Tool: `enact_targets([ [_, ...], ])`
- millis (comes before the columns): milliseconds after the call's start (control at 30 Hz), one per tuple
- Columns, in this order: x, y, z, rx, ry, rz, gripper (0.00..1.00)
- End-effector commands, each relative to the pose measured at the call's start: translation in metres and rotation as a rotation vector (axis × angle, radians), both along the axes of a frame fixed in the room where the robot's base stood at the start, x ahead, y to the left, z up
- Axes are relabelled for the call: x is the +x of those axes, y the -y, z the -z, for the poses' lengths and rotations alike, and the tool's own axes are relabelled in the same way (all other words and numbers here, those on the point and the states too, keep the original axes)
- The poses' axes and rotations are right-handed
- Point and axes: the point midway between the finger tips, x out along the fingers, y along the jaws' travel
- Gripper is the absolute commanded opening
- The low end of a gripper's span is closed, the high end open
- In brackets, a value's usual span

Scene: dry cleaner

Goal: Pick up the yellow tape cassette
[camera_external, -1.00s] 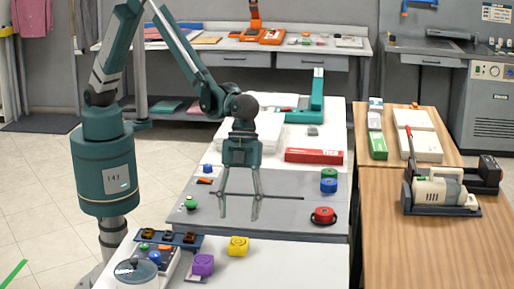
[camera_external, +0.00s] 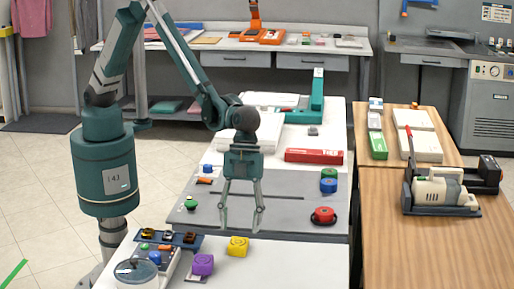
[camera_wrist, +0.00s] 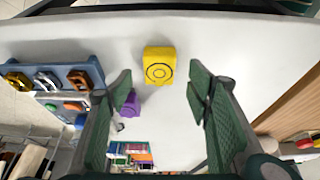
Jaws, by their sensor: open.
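The yellow tape cassette (camera_external: 238,246) sits on the white table near its front, to the right of a purple cassette (camera_external: 203,264). In the wrist view the yellow cassette (camera_wrist: 159,65) shows a round dark ring on its face and lies beyond the fingertips, roughly midway between them. The purple cassette (camera_wrist: 131,104) is beside the left finger there. My gripper (camera_external: 241,229) is open and empty, with its fingers pointing down. In the external view the fingertips are just above and behind the yellow cassette; I see no contact.
A blue tray with dark pieces (camera_external: 182,239) stands left of the cassettes. A red tape roll (camera_external: 323,216) and blue and green rolls (camera_external: 328,186) lie at the grey mat's right. A clear round container (camera_external: 136,271) is at the front left. White table right of the yellow cassette is clear.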

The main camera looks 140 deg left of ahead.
Motion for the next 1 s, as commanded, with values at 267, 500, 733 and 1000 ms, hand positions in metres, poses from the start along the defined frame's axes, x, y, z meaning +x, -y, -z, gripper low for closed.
enact_targets([
  [267, 0.0, 0.0, 0.0, 0.0, 0.0, 0.0, 0.5],
  [500, 0.004, 0.005, 0.014, 0.0, 0.0, 0.001, 0.5],
  [733, 0.011, 0.013, 0.037, 0.0, 0.0, 0.001, 0.5],
  [1000, 0.014, 0.016, 0.048, 0.0, 0.0, 0.0, 0.5],
])
